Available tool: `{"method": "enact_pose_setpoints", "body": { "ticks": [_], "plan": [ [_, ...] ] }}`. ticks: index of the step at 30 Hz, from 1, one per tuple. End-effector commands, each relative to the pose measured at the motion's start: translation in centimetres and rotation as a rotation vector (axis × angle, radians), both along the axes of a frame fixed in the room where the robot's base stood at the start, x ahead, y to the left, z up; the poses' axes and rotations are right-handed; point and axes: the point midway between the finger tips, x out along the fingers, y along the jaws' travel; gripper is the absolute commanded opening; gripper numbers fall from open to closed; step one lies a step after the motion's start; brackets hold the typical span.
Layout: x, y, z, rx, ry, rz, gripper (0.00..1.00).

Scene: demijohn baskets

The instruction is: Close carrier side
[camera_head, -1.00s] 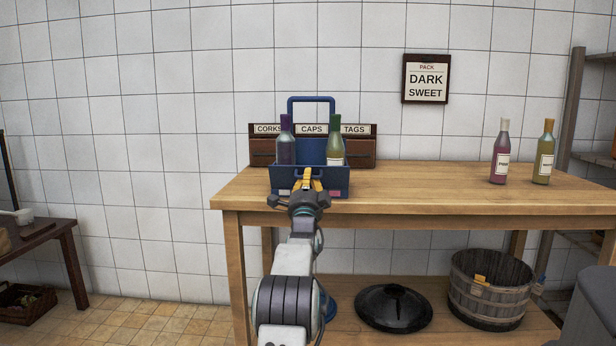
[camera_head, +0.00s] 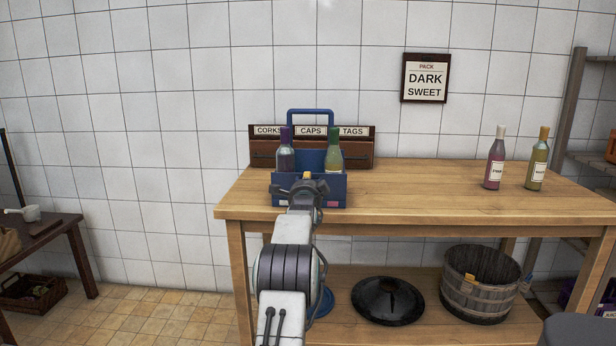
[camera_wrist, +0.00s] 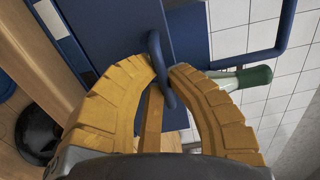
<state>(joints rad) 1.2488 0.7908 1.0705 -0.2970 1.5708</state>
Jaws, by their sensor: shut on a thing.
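The blue carrier (camera_head: 335,190) stands on the wooden bench with its tall handle (camera_head: 310,112) up at the back. Its front side stands up in front of two bottles, a purple-capped one (camera_head: 286,152) and a green-capped one (camera_head: 334,155). My gripper (camera_head: 306,176) is at the middle of this front side. In the wrist view my yellow fingers (camera_wrist: 163,75) are closed around a small blue loop (camera_wrist: 154,45) on the carrier. The green-capped bottle (camera_wrist: 245,79) shows beyond the right finger. My gripper hides the middle of the front side; whether it is latched cannot be seen.
A rack (camera_head: 367,150) marked corks, caps and tags stands behind the carrier. Two bottles, pink (camera_head: 495,160) and yellow-green (camera_head: 538,165), stand at the bench's right. A sign (camera_head: 425,79) reads "PACK DARK SWEET". The middle of the bench (camera_head: 420,185) is clear.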

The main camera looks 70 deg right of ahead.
Motion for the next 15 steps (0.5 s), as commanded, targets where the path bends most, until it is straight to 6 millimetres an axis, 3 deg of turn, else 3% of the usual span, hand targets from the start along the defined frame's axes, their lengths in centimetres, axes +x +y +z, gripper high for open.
{"method": "enact_pose_setpoints", "body": {
  "ticks": [3,4,13,15],
  "plan": [
    [0.01,0.01,-0.16,-0.002,-0.001,0.000,0.00],
    [0.01,0.01,-0.16,-0.002,-0.001,0.000,0.14],
    [-0.01,0.02,-0.11,-0.003,-0.001,0.000,0.41],
    [-0.01,0.02,-0.10,-0.004,-0.001,0.000,0.42]
  ]
}}
